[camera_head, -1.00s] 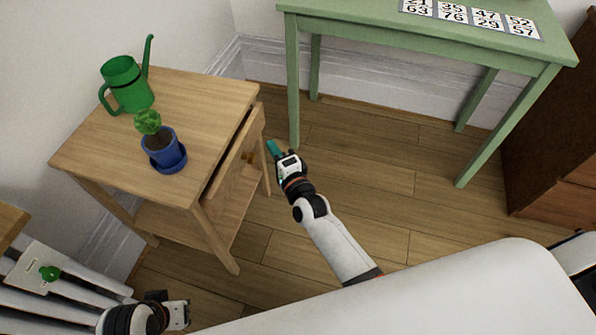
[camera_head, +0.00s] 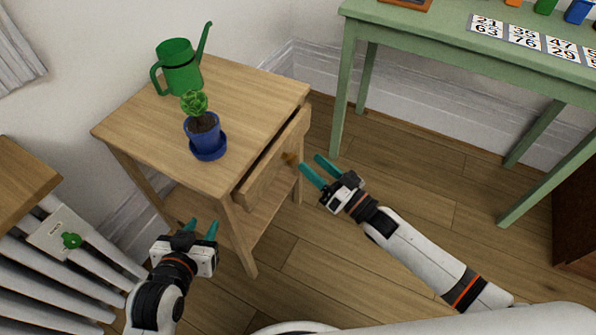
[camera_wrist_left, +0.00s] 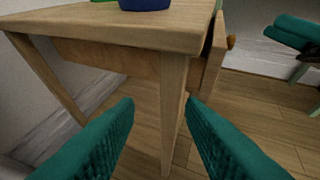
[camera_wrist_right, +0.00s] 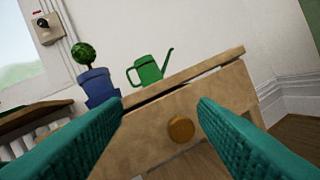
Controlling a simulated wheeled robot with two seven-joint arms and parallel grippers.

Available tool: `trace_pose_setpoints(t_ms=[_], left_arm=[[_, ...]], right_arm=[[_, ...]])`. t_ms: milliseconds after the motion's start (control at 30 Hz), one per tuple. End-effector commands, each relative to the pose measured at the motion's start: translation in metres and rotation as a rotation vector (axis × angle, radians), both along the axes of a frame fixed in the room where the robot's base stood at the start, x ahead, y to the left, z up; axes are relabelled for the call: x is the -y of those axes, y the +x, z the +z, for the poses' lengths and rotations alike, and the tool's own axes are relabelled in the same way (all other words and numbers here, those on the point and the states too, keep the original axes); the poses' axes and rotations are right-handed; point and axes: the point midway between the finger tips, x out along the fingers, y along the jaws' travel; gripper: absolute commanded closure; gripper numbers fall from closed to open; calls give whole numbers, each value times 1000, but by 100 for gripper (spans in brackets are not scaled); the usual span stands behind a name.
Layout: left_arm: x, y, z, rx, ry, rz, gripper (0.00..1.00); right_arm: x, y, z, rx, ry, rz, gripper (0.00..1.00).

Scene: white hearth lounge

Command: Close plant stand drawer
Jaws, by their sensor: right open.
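The wooden plant stand (camera_head: 255,95) stands left of centre in the head view. Its drawer (camera_head: 270,160) is partly pulled out on the right side, with a dark gap below the top's edge. The drawer's round knob (camera_head: 290,158) faces my right gripper (camera_head: 318,172), which is open and empty, its fingertips close to the knob. In the right wrist view, the knob (camera_wrist_right: 181,129) and drawer front (camera_wrist_right: 215,105) show between the open fingers. My left gripper (camera_head: 202,229) is open and empty by the stand's front leg, which shows between its fingers in the left wrist view (camera_wrist_left: 172,100).
A green watering can (camera_head: 180,68) and a potted plant in a blue pot (camera_head: 206,138) stand on top. A green table (camera_head: 430,40) is at the upper right. A white slatted radiator or rack (camera_head: 70,265) is at left. Floor between stand and table is clear.

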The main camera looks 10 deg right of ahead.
Motion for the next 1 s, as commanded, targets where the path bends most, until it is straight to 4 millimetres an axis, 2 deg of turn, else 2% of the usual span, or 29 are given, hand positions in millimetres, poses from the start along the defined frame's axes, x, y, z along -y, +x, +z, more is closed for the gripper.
trace_pose_setpoints(t_ms=[33,200,300,400,567,800,1000], left_arm=[[5,8,13,116,-28,-7,64],[13,15,74,396,-96,-22,64],[15,14,95,486,-119,-26,64],[16,13,107,535,-132,-28,64],[17,13,119,610,-151,-33,64],[21,6,152,835,-213,-45,64],[22,-6,177,1013,-263,-53,64]], right_arm=[[10,3,-17,95,-143,44,47],[36,0,-36,314,-457,151,47],[48,-1,-43,380,-554,186,47],[51,-1,-45,408,-593,201,47],[37,8,-44,412,-594,202,47],[-4,35,-45,411,-591,202,47],[-30,53,-45,408,-592,200,47]])
